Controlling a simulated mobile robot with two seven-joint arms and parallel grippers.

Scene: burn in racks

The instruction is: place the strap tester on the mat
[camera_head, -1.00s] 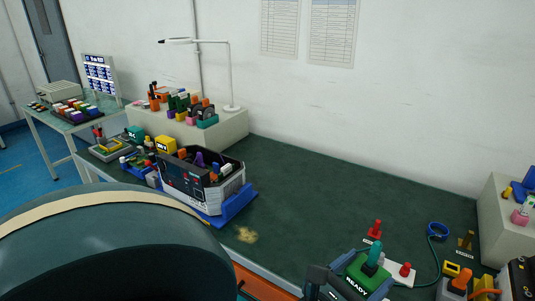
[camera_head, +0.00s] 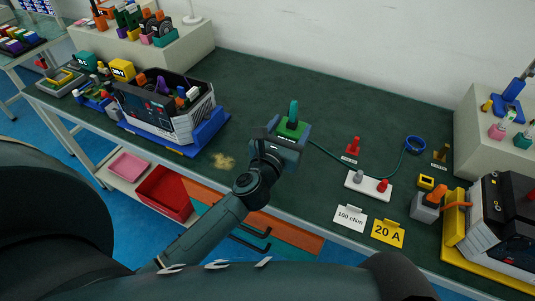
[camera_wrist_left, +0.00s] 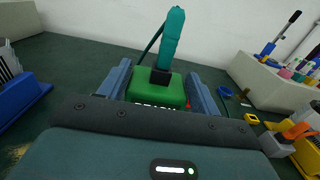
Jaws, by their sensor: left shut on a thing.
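The strap tester (camera_head: 291,127) appears to be the green block with an upright teal handle, held over the dark green bench top (camera_head: 262,195). My left gripper (camera_head: 278,141) is shut on it. In the left wrist view the green block (camera_wrist_left: 158,88) sits between the two jaws, with the teal handle standing up. I cannot tell whether its underside touches the bench. I cannot make out a mat separate from the dark green covering. My right gripper is not in view.
A blue ring (camera_head: 415,144) on a green cord, a red peg (camera_head: 353,146) and a white plate (camera_head: 369,185) lie right of the gripper. A grey unit in a blue tray (camera_head: 205,130) is left.

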